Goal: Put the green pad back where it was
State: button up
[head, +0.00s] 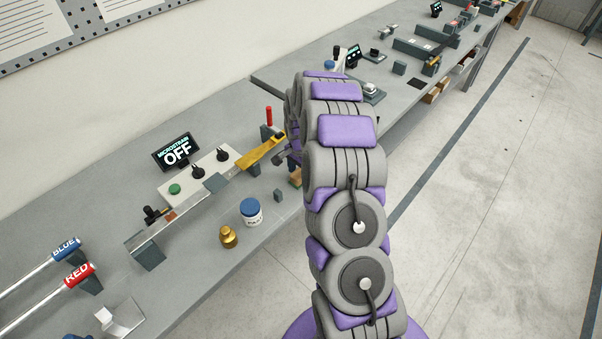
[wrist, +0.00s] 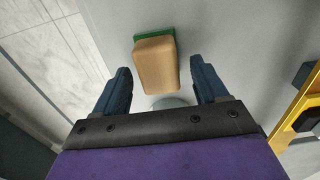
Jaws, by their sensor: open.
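The green pad (wrist: 153,35) shows in the wrist view as a thin green edge under a tan block (wrist: 155,65) on the grey bench surface. In the head view the tan and green piece (head: 295,178) is at the bench's front edge, partly hidden by my arm. My gripper (wrist: 160,72) is open, with one dark blue finger on each side of the block's near part. A gap shows between the block and each finger. I cannot tell how high the fingers are above the bench.
A white control box (head: 196,176) has a display (head: 176,152) reading MICROSTRAIN OFF. A blue-lidded jar (head: 251,211), brass weight (head: 228,237) and small grey block (head: 278,196) stand in front.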

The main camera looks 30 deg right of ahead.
aim_at(301, 172)
notch_tip(301, 172, up, 11)
jog(key=p, duration=0.2)
jog(key=s+a+r+n, duration=0.3)
jog(key=s+a+r, duration=0.3)
jog(key=r, duration=0.1)
jog(key=s+a+r+n, duration=0.4)
jog(key=s+a+r, duration=0.2)
jog(key=s, duration=0.4)
jog(key=s+a+r+n+g, duration=0.1)
jog(key=s+a+n, duration=0.1)
jog(key=s, duration=1)
jog(key=s+a+r+n, duration=0.1)
jog(key=s+a+n, duration=0.2)
jog(key=s, duration=0.9)
jog(key=shift+r+n+g, duration=0.4)
jog(key=shift+n, duration=0.6)
